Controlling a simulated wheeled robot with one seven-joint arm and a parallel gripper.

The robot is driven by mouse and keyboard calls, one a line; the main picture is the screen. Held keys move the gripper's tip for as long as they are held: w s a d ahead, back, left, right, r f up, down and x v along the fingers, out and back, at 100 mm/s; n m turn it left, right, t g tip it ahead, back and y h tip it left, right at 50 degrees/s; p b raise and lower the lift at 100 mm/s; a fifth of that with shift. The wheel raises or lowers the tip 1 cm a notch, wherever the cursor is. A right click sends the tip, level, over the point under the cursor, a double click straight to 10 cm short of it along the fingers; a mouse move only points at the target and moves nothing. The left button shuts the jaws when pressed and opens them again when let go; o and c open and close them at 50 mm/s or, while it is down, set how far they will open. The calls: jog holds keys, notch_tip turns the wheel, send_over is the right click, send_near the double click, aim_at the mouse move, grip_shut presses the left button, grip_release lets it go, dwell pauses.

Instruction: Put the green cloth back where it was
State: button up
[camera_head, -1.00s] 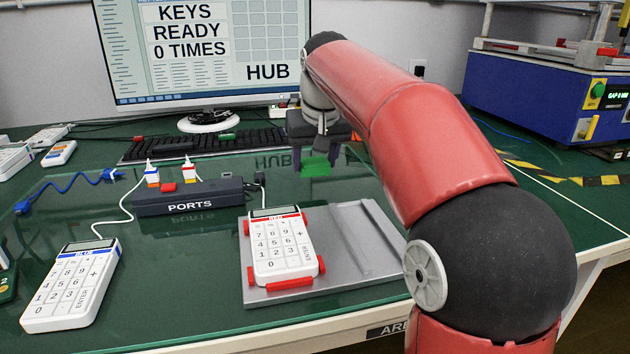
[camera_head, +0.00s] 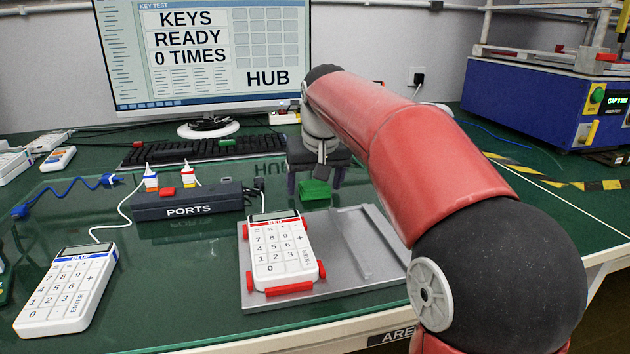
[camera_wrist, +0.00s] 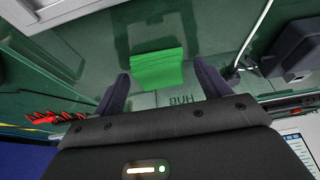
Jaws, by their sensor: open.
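The green cloth (camera_head: 314,191) is a small folded bright green piece at the middle of the bench, behind the red-banded keypad. It shows also in the wrist view (camera_wrist: 157,70), just beyond and between the fingertips, above or on the glossy glass; I cannot tell if it touches the glass. My gripper (camera_head: 315,186) points down over it, with one dark finger at each side. In the wrist view my gripper (camera_wrist: 163,86) has its fingers wide apart, with visible gaps beside the cloth.
The red keypad (camera_head: 283,252) sits on a grey tray (camera_head: 350,275) in front. The black PORTS hub (camera_head: 190,203) is left of my gripper. A keyboard (camera_head: 200,148) and monitor (camera_head: 210,55) stand behind. A blue keypad (camera_head: 68,288) lies at left.

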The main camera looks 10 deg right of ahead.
jog(key=shift+r, duration=0.1)
jog(key=shift+r, duration=0.35)
jog(key=p+v, duration=0.2)
jog(key=v, duration=0.9)
jog(key=shift+s+r, duration=0.15)
jog(key=shift+r, duration=0.05)
